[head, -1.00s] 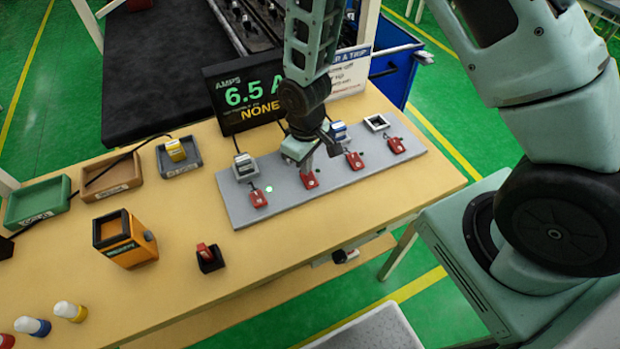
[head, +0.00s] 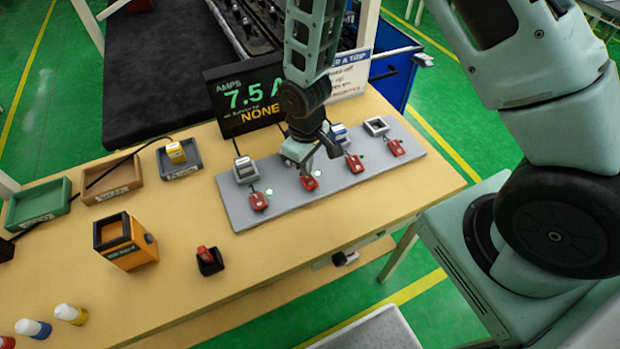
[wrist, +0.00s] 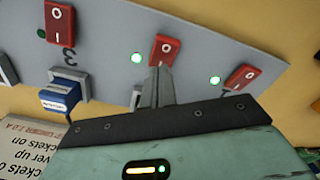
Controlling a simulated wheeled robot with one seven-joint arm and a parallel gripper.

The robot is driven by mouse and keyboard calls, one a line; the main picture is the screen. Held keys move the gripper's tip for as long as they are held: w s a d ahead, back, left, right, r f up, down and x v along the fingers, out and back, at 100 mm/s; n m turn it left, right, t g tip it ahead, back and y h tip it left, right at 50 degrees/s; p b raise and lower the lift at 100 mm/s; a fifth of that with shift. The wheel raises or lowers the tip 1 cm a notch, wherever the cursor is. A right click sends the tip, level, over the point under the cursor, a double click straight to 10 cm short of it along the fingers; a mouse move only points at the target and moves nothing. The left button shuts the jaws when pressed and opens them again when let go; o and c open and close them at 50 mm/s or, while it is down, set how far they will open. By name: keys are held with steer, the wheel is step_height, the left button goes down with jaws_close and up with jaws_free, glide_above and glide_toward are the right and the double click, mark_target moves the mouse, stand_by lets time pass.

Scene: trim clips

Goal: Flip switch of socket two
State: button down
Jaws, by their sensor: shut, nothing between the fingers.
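The red switch of socket two (head: 310,182) is second from the left on the grey panel (head: 240,212), and a green light (head: 318,173) glows beside it. In the wrist view this switch (wrist: 165,50) is at top centre with its lit green lamp (wrist: 136,58) to the left. My gripper (head: 307,170) is shut and empty over the panel at socket two. In the wrist view its fingertips (wrist: 159,70) are just below the switch; I cannot tell whether they touch it. Socket two itself is mostly hidden by my gripper.
Socket one's switch (head: 259,201) also has a lit green lamp. Switch three (head: 355,163) and switch four (head: 396,147) are to the right. The display (head: 247,98) reads 7.5 A and NONE. An orange device (head: 125,243) and small trays are on the left.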

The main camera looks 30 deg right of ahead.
step_height(320, 180, up, 6)
steer(key=p, duration=0.3)
steer(key=shift+f+p, duration=0.15)
steer(key=shift+p, duration=0.25)
stand_by(0.3)
steer(key=s+a+r+b, duration=0.6)
steer(key=s+r, duration=0.2)
steer(key=r, duration=0.1)
steer(key=s+r+n+b, duration=0.1)
steer(key=s+r+b, duration=0.2)
steer(key=s, duration=0.9)
steer(key=shift+a+r+n+y, duration=0.15)
steer(key=shift+r+n+y, duration=0.2)
steer(key=shift+r, duration=0.25)
stand_by(0.6)
